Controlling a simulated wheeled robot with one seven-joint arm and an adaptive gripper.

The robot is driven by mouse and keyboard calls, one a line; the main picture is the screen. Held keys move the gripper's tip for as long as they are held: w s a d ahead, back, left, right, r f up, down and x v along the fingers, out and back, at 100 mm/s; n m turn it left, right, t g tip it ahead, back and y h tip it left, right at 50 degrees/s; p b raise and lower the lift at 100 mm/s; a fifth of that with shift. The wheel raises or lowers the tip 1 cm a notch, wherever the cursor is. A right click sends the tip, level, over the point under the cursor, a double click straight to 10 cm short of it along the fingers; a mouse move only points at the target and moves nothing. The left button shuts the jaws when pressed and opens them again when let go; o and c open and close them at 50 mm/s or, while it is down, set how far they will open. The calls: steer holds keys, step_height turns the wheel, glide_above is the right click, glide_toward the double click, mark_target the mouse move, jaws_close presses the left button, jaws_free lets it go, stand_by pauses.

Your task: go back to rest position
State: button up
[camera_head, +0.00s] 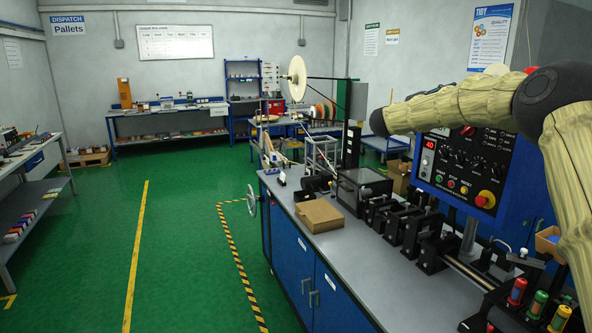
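My arm, in a beige ribbed sleeve, rises along the right edge of the head view to a black joint. From there it reaches left over the machine bench to a dark end near the middle of the picture. No gripper fingers show, so I cannot see whether my gripper is open, shut or holding something. The tape machine's grey bench top (385,272) lies below the arm. A pale reel (297,78) stands upright on the machine's far end.
A cardboard box (319,215) sits on the bench's near-left edge. A control panel (462,165) with a red stop button stands behind the bench, under my arm. A handwheel (251,200) juts out left. The green floor (180,250) to the left is clear.

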steer(key=w+a+f+n+t+y, duration=0.25)
steer(key=a+f+n+t, duration=0.3)
steer(key=f, duration=0.75)
steer(key=w+a+f+n+t+y, duration=0.1)
steer(key=a+f+n+t+y, duration=0.4)
steer(key=f, duration=0.9)
steer(key=s+a+f+n+y, duration=0.2)
steer(key=s+f+n, duration=0.1)
steer(key=f, duration=0.6)
steer(key=s+a+f+n+y, duration=0.2)
steer(key=s+a+f+y, duration=0.15)
steer(key=f, duration=0.45)
steer(key=s+a+f+n+y, duration=0.1)
steer(key=s+a+f+n, duration=0.15)
steer(key=f, duration=0.65)
steer(key=s+a+f+n+g+y, duration=0.2)
steer(key=s+f+g+y, duration=0.15)
steer(key=s+f, duration=1)
steer(key=s+a+f+n+g+y, duration=0.2)
steer(key=s+f+g, duration=0.2)
steer(key=s+f, duration=0.9)
steer(key=s+n+g+y, duration=0.2)
steer(key=s+g, duration=0.6)
steer(key=s, duration=2.8)
step_height(320, 180, down, 21)
steer(key=b, duration=2)
steer(key=shift+s+f+b, duration=0.2)
steer(key=shift+b, duration=0.15)
